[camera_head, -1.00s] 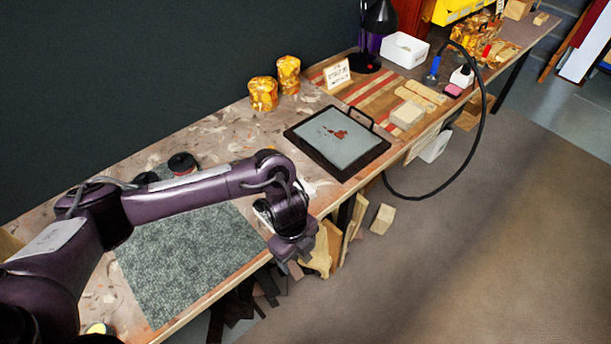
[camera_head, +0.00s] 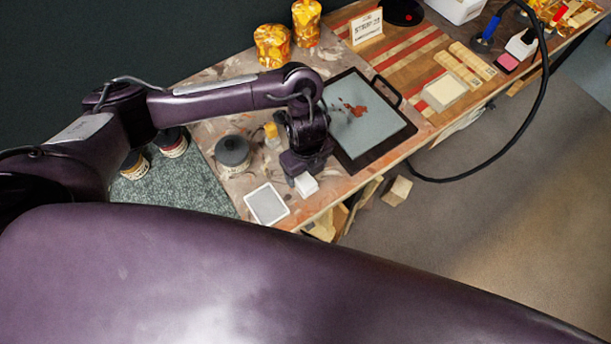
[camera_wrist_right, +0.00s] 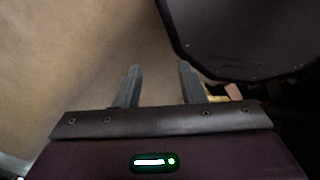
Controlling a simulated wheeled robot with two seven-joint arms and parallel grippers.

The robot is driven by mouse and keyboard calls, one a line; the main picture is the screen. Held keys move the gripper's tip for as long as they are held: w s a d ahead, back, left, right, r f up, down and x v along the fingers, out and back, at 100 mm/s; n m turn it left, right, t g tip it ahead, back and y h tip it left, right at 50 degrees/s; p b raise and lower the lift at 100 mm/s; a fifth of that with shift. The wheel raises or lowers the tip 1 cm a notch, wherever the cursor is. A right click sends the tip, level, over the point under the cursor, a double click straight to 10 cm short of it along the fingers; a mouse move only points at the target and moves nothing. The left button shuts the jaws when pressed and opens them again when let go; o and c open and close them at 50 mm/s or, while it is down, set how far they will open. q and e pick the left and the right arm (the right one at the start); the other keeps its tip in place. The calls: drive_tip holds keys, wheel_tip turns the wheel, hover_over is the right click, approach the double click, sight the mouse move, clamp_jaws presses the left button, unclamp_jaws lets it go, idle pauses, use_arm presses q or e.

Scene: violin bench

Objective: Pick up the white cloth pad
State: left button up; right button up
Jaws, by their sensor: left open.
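A small white block-like pad (camera_head: 306,184), which looks like the white cloth pad, is at the bench's front part, left of the dark-framed tray. My left gripper (camera_head: 303,174) points down right at it and is open; its fingertips are mostly hidden, and I cannot tell if they touch the pad.
The dark-framed tray (camera_head: 405,138) with a grey sheet stands close right of my left gripper. A dark-lidded jar (camera_head: 233,155) and a small yellow-topped bottle (camera_head: 271,134) stand to its left. Two more jars stand on the green mat (camera_head: 190,190). A black cable (camera_head: 541,90) loops past the bench edge.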

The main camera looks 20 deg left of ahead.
sight(304, 178)
use_arm(q)
drive_tip(key=f, duration=0.1)
drive_tip(key=f+b, duration=0.1)
drive_tip(key=f, duration=0.1)
drive_tip(key=shift+s+a, duration=0.15)
drive_tip(key=shift+a, duration=0.05)
drive_tip(key=shift+w+a+f, duration=0.1)
drive_tip(key=shift+w+f, duration=0.05)
drive_tip(key=shift+f, duration=0.4)
drive_tip(key=shift+w+f, duration=0.1)
drive_tip(key=shift+f, duration=0.45)
drive_tip(key=c, duration=1.1)
use_arm(e)
drive_tip(key=shift+a+f, duration=0.2)
drive_tip(key=shift+f, duration=0.55)
